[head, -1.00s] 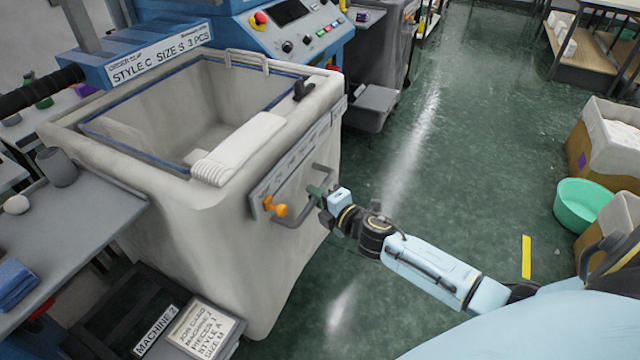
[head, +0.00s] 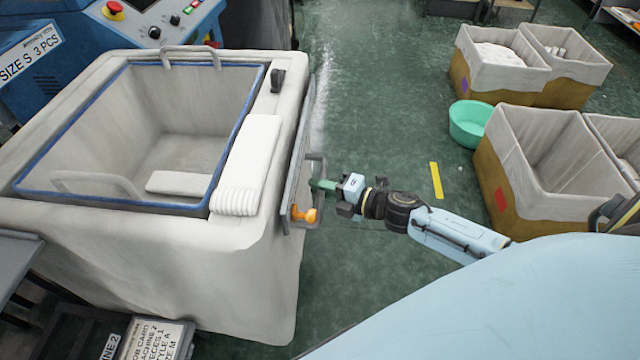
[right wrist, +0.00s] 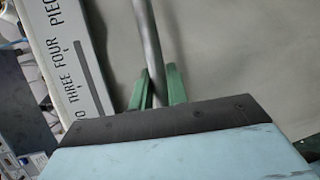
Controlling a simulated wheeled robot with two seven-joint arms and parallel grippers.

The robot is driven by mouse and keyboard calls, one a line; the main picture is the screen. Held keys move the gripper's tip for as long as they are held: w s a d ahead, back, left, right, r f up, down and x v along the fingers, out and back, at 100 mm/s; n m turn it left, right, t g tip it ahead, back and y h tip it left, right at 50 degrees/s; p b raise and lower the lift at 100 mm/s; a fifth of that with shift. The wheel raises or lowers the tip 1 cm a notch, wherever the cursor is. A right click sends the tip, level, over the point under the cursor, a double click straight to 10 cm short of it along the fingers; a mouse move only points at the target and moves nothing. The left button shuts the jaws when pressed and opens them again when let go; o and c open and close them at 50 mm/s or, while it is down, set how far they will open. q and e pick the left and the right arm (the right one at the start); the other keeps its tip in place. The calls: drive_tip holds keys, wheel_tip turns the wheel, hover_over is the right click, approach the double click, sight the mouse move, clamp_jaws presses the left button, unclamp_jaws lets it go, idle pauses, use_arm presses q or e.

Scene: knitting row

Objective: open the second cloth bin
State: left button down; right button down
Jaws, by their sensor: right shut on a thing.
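The pale cloth bin (head: 180,245) stands large at the left of the head view, its top open inside a blue-edged rim. A grey bar handle (head: 322,168) stands out from the label panel (head: 300,135) on its right side. My right gripper (head: 324,185) is shut on this handle. In the right wrist view, the bar (right wrist: 150,45) passes between the green fingers of the gripper (right wrist: 158,88), beside the printed panel (right wrist: 70,65). I cannot tell from the views whether this bin is the second one. My left gripper is not in view.
An orange knob (head: 304,214) sits just below the handle. A folded white knit piece (head: 250,160) lies on the bin's rim and another (head: 180,183) inside. Boxes (head: 540,215) and a green basin (head: 468,122) stand at right. Green floor (head: 370,90) lies clear between.

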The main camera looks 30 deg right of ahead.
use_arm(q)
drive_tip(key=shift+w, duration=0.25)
use_arm(e)
drive_tip(key=shift+s+d, duration=0.35)
drive_tip(key=shift+d, duration=0.1)
drive_tip(key=c, duration=1.4)
unclamp_jaws()
drive_tip(key=shift+o, duration=0.2)
